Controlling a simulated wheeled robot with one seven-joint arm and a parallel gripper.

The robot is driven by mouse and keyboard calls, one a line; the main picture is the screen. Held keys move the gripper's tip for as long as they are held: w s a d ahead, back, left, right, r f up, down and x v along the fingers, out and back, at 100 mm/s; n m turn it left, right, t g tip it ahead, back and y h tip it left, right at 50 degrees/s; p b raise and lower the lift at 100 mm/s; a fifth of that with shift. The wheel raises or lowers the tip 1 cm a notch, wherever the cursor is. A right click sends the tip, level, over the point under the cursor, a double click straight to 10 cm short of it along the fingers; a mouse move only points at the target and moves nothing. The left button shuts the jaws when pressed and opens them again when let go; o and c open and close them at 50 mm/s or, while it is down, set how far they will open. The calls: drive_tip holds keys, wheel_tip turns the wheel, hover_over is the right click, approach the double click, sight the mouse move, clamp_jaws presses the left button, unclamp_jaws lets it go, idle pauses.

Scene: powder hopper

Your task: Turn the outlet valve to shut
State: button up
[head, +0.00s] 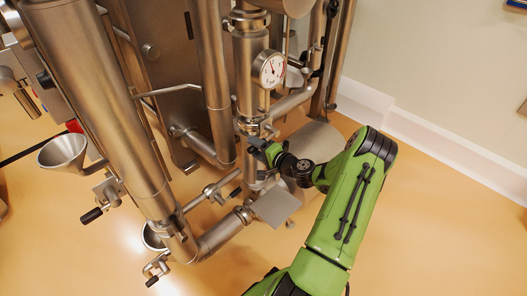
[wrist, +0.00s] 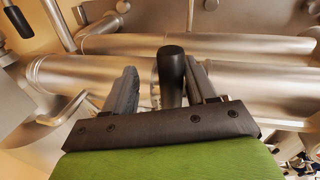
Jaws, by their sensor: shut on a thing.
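My gripper (head: 258,146) is at the vertical steel pipe in the middle of the head view, below the gauge. In the wrist view my gripper (wrist: 162,85) has a finger on each side of a black rounded valve handle (wrist: 171,72) and is shut on it. The handle stands up between the fingers, in front of shiny horizontal pipes. In the head view the held handle is hidden by my gripper and arm. I cannot tell from the frames whether this valve is open or shut.
A round gauge (head: 270,68) sits just above my gripper. Other black-handled valves show at the left (head: 92,215), lower left (head: 152,281) and lower middle (head: 235,193). A steel funnel (head: 63,151) is at the left. Pipes crowd my gripper; open floor (head: 400,240) lies right.

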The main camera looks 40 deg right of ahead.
drive_tip(key=p+v, duration=0.2)
drive_tip(key=v, duration=1.3)
drive_tip(key=shift+s, duration=0.3)
drive_tip(key=w+a+r+n+g+y+p, duration=0.25)
drive_tip(key=a+r+n+g, duration=0.35)
drive_tip(key=a, duration=0.5)
drive_tip(key=w+a+r+n+g+y+p, duration=0.15)
drive_tip(key=a+r+n+g+p, duration=0.25)
drive_tip(key=a+r+n, duration=0.5)
drive_tip(key=s+a+r+h+p, duration=0.2)
drive_tip(key=s+a+r, duration=0.2)
drive_tip(key=s+r, duration=0.3)
drive_tip(key=s+a+r+n+h+p, duration=0.1)
drive_tip(key=s+a+r+h+p, duration=0.1)
drive_tip(key=s+a+r, duration=0.3)
wheel_tip(320, 180, up, 3)
drive_tip(key=s, duration=0.2)
drive_tip(key=shift+s+a+n, duration=0.3)
drive_tip(key=shift+s, duration=0.05)
